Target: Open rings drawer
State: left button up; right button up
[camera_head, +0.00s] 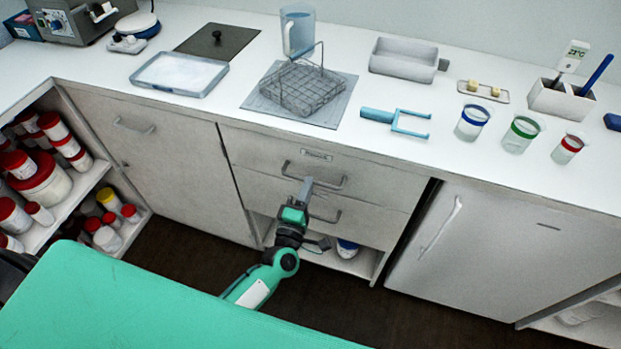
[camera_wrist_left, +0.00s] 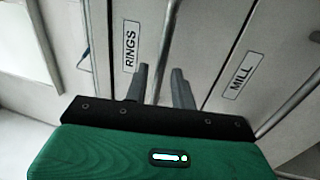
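The rings drawer (camera_head: 255,157) is the upper drawer under the counter and looks shut. Its label reads RINGS in the left wrist view (camera_wrist_left: 131,46). Its bar handle (camera_head: 335,184) also shows in the left wrist view (camera_wrist_left: 167,40). My left gripper (camera_head: 306,184) is at this handle. In the left wrist view its two fingers (camera_wrist_left: 160,86) are apart, with the handle bar running between them; I cannot tell whether either finger touches it. My right gripper is not in view.
The drawer below, labelled MILL (camera_wrist_left: 242,75), has its own handle (camera_head: 325,217) close under my gripper. An open shelf (camera_head: 340,262) lies beneath. A cupboard door (camera_head: 160,160) stands left and a white fridge-like door (camera_head: 510,240) right. The counter holds a wire basket (camera_head: 300,90) and cups.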

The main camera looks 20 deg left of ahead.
pick_arm(q)
jog(key=shift+w+r, duration=0.15)
jog(key=shift+w, duration=0.55)
jog(key=shift+w+r, duration=0.1)
jog(key=shift+w, duration=0.55)
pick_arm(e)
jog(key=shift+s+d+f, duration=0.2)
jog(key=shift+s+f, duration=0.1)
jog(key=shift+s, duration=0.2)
pick_arm(q)
jog(key=shift+c, duration=0.3)
grip_shut()
jog(key=shift+s, duration=0.1)
